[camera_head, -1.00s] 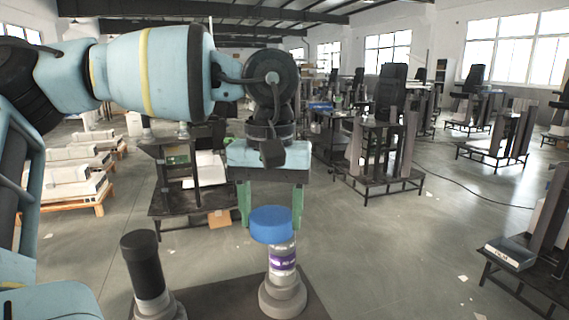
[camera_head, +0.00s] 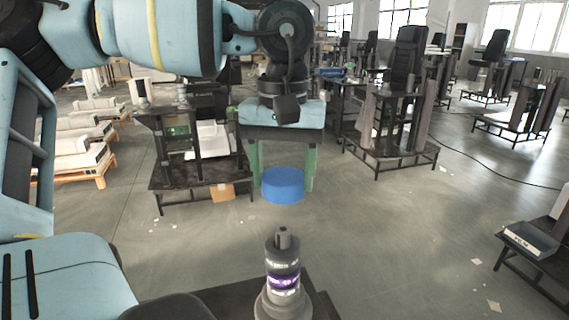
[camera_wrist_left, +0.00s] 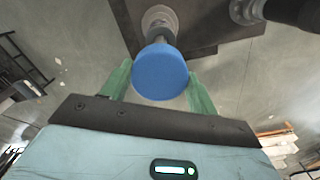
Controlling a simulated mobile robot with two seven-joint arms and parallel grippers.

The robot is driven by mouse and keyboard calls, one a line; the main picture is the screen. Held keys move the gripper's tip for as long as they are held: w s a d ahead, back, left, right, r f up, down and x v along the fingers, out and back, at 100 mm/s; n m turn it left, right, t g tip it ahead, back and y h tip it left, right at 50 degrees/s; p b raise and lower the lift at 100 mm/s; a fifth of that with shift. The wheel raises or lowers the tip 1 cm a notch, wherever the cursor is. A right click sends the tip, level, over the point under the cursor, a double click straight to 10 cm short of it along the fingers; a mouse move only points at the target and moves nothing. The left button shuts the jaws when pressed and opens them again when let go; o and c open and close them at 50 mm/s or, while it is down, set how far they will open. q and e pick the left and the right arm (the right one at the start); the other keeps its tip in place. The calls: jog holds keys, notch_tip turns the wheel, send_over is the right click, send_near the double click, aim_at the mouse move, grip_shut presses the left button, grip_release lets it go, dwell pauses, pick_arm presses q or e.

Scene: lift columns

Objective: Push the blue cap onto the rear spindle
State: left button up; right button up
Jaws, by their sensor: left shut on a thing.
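My left gripper (camera_head: 284,182) has its green fingers shut on the blue cap (camera_head: 283,186). The cap is held level in the air, apart from the grey spindle (camera_head: 284,256) with a purple label below it in the head view. The spindle's narrow tip is bare. In the left wrist view, the cap (camera_wrist_left: 160,72) sits between the fingers (camera_wrist_left: 160,88) and overlaps part of the spindle's shaft; its round base (camera_wrist_left: 159,17) shows beyond. A second round base (camera_wrist_left: 246,10) with a black column (camera_wrist_left: 297,12) is at the upper right. My right gripper is not in view.
The spindle stands on a dark plate (camera_head: 318,292). Black stands and tables (camera_head: 203,178) stand behind on the open floor, with another (camera_head: 393,140) to the right. My arm covers the lower left.

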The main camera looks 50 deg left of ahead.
pick_arm(q)
jog(key=shift+s, duration=0.1)
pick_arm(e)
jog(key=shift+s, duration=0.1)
pick_arm(q)
jog(key=shift+d+f, duration=0.1)
jog(key=shift+f, duration=0.15)
jog(key=shift+f+b, duration=0.5)
jog(key=shift+f, duration=1.4)
jog(key=shift+f+b, duration=0.35)
jog(key=shift+f, duration=0.4)
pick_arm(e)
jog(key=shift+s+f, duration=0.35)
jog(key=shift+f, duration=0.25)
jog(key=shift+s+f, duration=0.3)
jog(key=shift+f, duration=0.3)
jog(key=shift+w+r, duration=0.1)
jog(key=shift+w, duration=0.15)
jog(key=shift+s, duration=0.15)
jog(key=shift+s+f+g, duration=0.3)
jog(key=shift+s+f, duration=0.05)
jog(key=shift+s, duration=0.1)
